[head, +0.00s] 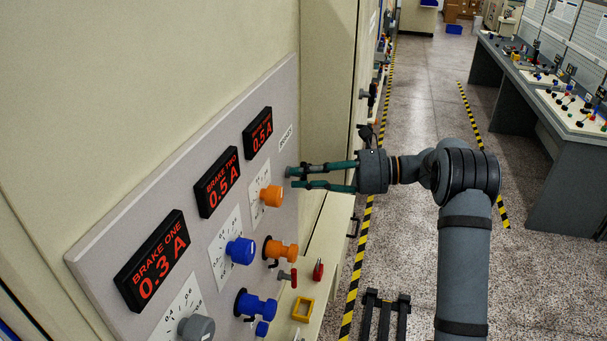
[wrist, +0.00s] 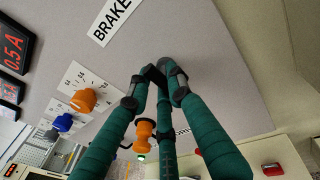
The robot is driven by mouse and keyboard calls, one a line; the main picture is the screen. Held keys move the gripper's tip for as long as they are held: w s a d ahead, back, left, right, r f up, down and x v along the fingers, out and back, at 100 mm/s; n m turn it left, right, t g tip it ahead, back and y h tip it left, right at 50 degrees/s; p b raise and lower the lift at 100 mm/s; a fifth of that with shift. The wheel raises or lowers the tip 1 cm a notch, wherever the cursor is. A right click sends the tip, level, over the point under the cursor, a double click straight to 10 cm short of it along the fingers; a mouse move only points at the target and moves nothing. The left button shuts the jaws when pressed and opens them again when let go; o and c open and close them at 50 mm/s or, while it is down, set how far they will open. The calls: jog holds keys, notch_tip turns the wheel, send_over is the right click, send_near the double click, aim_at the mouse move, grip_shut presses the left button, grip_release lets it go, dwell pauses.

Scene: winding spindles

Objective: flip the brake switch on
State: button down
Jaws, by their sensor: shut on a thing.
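The grey control panel (head: 150,235) runs along the left of the head view. A white label (head: 286,138) sits near its far end, and it reads "BRAKE" in the wrist view (wrist: 110,21), cut off at the edge. My gripper (head: 291,178) has its green fingers at the panel just below this label. In the wrist view its dark fingertips (wrist: 162,76) come together at the panel face, shut on the brake switch. The fingertips hide the switch, so I cannot tell its position.
Orange knobs (head: 272,196) and blue knobs (head: 240,250) stick out of the panel beside and below my fingers. Red displays (head: 218,182) are above them. The aisle floor (head: 420,100) is open.

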jog(key=c, duration=1.6)
grip_release()
jog(key=shift+c, duration=0.2)
jog(key=d+r, duration=0.1)
jog(key=d, duration=1.1)
jog(key=shift+s, duration=0.25)
jog(key=shift+r, duration=0.1)
jog(key=a, duration=0.4)
jog(key=a+f, duration=0.1)
jog(key=a, duration=0.7)
jog(key=shift+w+f, duration=0.15)
jog(key=shift+w, duration=0.1)
